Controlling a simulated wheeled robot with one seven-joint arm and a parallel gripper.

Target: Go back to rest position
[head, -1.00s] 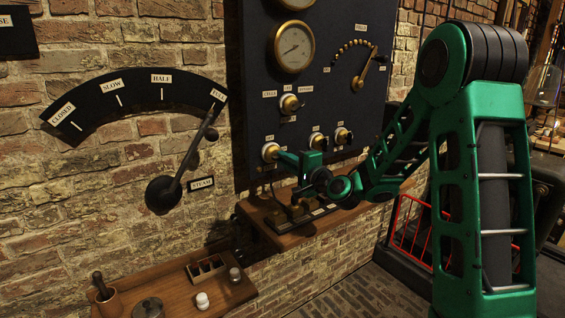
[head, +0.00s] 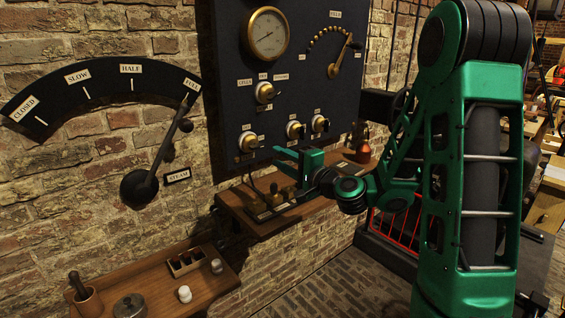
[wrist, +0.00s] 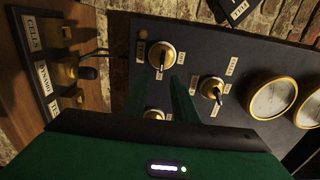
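My gripper (head: 282,154) is green and sits in front of the lower part of the dark control panel (head: 226,110), above the small wooden shelf (head: 262,226). My arm reaches in from the right and is bent at the elbow. In the wrist view, the two green fingers of my gripper (wrist: 160,88) stand apart with nothing between them. Panel knobs show beyond the fingers, including an upper knob (wrist: 161,54) and a right knob (wrist: 212,88). The fingers appear clear of the knobs, though the exact distance is hard to tell.
A steam lever (head: 160,165) on the left wall points to FULL. A lower wooden shelf (head: 150,278) holds a mortar (head: 88,302), a small rack (head: 186,261) and white jars (head: 185,293). A switch base (head: 258,208) is on the upper shelf. A red railing (head: 398,228) stands behind my arm.

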